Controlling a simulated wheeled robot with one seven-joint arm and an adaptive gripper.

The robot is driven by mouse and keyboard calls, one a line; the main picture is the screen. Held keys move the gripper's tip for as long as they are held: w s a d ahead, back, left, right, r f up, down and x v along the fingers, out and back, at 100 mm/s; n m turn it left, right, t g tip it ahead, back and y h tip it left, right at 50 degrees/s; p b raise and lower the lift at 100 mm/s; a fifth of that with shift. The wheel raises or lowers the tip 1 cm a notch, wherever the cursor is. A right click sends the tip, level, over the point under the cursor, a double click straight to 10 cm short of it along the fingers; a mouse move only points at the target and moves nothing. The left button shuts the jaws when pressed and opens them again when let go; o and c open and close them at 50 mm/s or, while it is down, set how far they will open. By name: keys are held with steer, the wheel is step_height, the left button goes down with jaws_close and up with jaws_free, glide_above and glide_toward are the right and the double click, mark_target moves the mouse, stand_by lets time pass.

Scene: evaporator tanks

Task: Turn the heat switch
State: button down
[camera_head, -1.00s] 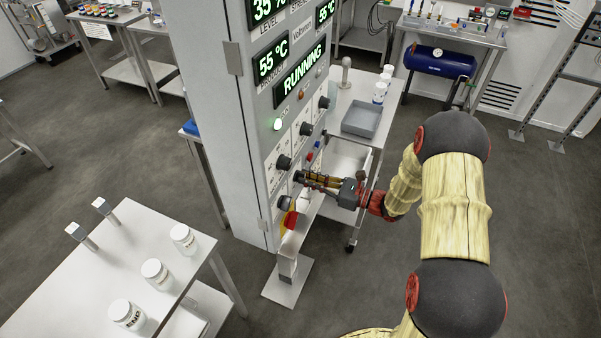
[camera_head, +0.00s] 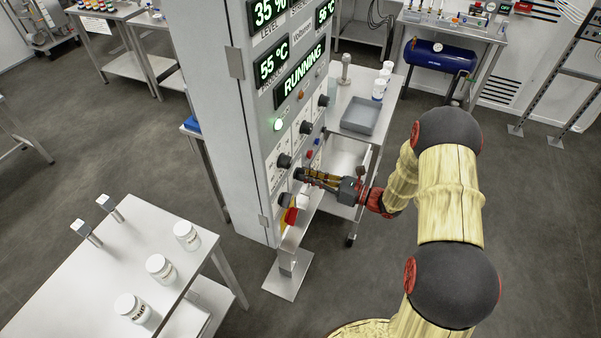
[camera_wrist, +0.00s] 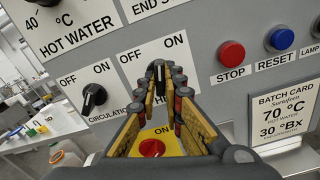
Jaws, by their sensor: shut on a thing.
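The grey control cabinet (camera_head: 222,110) stands in the middle of the head view. In the wrist view, the heat switch (camera_wrist: 158,68) is a black knob below OFF and ON marks; its lower label is mostly hidden by my fingers. My gripper (camera_wrist: 160,78) is shut on this knob, one finger on each side. The visible end of the knob points roughly upward, between OFF and ON. In the head view my gripper (camera_head: 302,175) reaches the cabinet's front from the right, and the knob is hidden behind it.
The circulation switch (camera_wrist: 94,98) is just left. A red STOP button (camera_wrist: 231,54) and blue RESET button (camera_wrist: 281,39) are to the right. A red emergency knob on yellow (camera_wrist: 152,148) is below. A table with jars (camera_head: 150,225) stands at the front left.

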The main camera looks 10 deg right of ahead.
steer(key=shift+m+p, duration=1)
steer(key=shift+p, duration=0.15)
steer(key=shift+m+p, duration=1.05)
steer(key=shift+m, duration=0.05)
steer(key=shift+f, duration=0.1)
